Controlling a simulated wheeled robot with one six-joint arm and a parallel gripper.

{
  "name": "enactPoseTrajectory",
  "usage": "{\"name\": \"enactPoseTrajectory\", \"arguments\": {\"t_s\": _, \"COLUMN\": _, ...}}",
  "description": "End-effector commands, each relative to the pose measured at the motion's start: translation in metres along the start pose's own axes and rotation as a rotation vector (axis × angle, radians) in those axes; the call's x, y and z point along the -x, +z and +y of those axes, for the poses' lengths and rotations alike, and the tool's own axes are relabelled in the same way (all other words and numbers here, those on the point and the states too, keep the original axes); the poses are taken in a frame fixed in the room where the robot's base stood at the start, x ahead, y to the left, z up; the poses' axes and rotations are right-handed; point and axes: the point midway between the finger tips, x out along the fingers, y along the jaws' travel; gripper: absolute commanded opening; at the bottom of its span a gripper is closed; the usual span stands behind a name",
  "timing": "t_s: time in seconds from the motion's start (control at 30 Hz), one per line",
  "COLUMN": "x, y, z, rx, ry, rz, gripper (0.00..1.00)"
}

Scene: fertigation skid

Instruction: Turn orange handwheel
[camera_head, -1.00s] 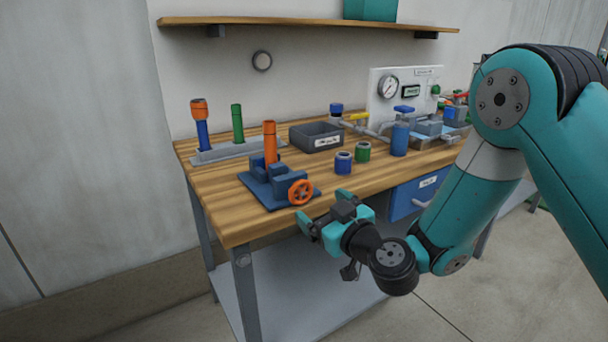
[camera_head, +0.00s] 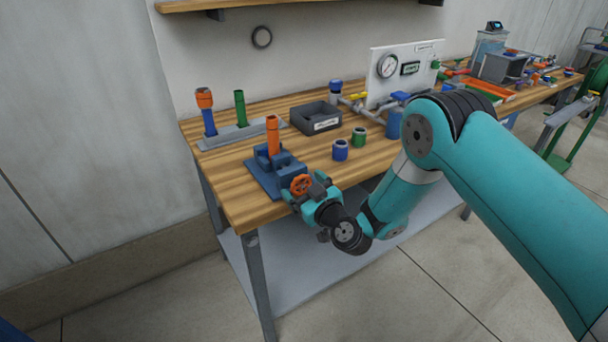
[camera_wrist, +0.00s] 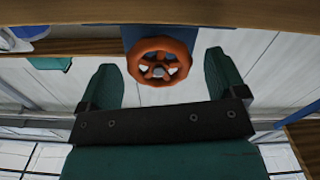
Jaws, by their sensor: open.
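The orange handwheel (camera_head: 301,185) sits on the front of a blue vise (camera_head: 275,174) at the near edge of the wooden bench. An orange cylinder (camera_head: 272,135) stands upright in the vise. My gripper (camera_head: 303,191) is at the handwheel, partly overlapping it in the head view. In the wrist view the handwheel (camera_wrist: 160,62) shows face-on between the two teal fingers (camera_wrist: 162,84), one on each side. The fingers are open, with a gap to the rim on both sides. Part of the vise is hidden behind the wheel and gripper.
A blue cup (camera_head: 340,151) and a green cup (camera_head: 359,138) stand right of the vise. Floor in front of the bench is clear.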

Motion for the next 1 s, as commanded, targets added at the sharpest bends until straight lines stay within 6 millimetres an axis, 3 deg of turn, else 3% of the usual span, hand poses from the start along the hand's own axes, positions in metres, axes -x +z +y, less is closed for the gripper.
{"name": "enactPoseTrajectory", "arguments": {"t_s": 0.43, "x": -0.0032, "y": 0.0006, "z": -0.0001, "rx": 0.000, "ry": 0.001, "rz": 0.000, "gripper": 0.90}}
{"name": "enactPoseTrajectory", "arguments": {"t_s": 0.6, "x": -0.0031, "y": 0.0004, "z": 0.0000, "rx": 0.000, "ry": 0.001, "rz": 0.001, "gripper": 0.51}}
{"name": "enactPoseTrajectory", "arguments": {"t_s": 0.67, "x": -0.0031, "y": 0.0004, "z": 0.0000, "rx": 0.000, "ry": 0.001, "rz": 0.000, "gripper": 0.40}}
{"name": "enactPoseTrajectory", "arguments": {"t_s": 1.0, "x": -0.0033, "y": 0.0007, "z": 0.0001, "rx": -0.045, "ry": 0.001, "rz": 0.001, "gripper": 0.41}}
